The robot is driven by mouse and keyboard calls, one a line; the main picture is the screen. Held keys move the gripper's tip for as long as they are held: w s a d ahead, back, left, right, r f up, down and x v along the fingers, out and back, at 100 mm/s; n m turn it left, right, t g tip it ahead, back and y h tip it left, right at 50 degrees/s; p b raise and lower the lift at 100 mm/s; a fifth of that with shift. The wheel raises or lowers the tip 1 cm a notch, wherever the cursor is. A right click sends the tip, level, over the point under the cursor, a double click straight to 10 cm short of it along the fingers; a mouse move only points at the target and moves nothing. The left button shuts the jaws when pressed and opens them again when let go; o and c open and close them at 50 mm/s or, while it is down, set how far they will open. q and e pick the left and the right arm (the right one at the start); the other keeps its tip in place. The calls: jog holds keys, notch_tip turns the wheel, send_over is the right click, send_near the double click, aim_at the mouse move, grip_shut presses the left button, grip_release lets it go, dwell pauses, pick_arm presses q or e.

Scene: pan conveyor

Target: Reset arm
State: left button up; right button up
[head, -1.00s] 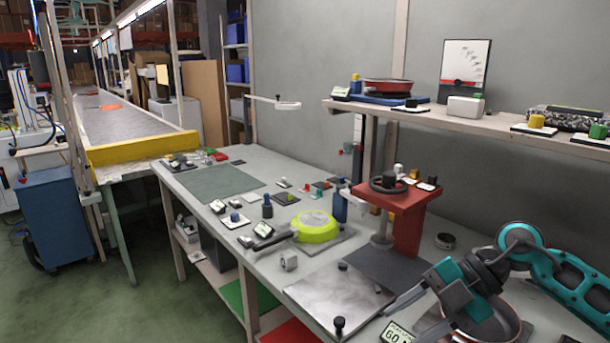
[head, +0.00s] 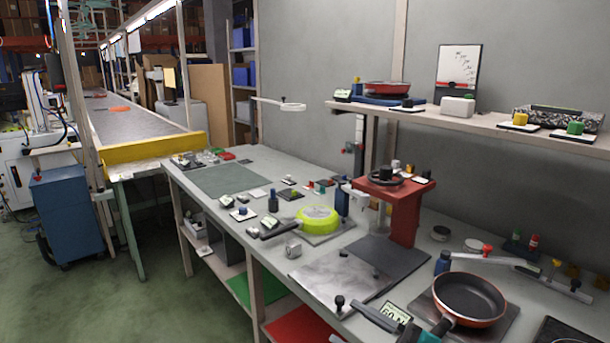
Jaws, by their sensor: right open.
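Whether the gripper touches the pan's handle cannot be told. My left gripper is not in view.
A metal plate (head: 335,280) with black knobs lies left of the gripper. A lime-green pan (head: 317,219) lies upside down farther back. A red press stand (head: 405,215) rises behind, under a wall shelf (head: 470,123). A conveyor (head: 135,118) runs at the far left.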

jog(key=s+d+f+m+h, duration=0.3)
jog(key=s+f+m+h, duration=0.1)
jog(key=f, duration=0.4)
jog(key=s+d+f+m+h, duration=0.3)
jog(key=s+f+m+h, duration=0.2)
jog(key=f, duration=0.3)
jog(key=s+d+f+m+h, duration=0.4)
jog(key=f+m+h, duration=0.2)
jog(key=f+m, duration=0.1)
jog(key=shift+s+f+h, duration=0.4)
jog(key=shift+f, duration=0.3)
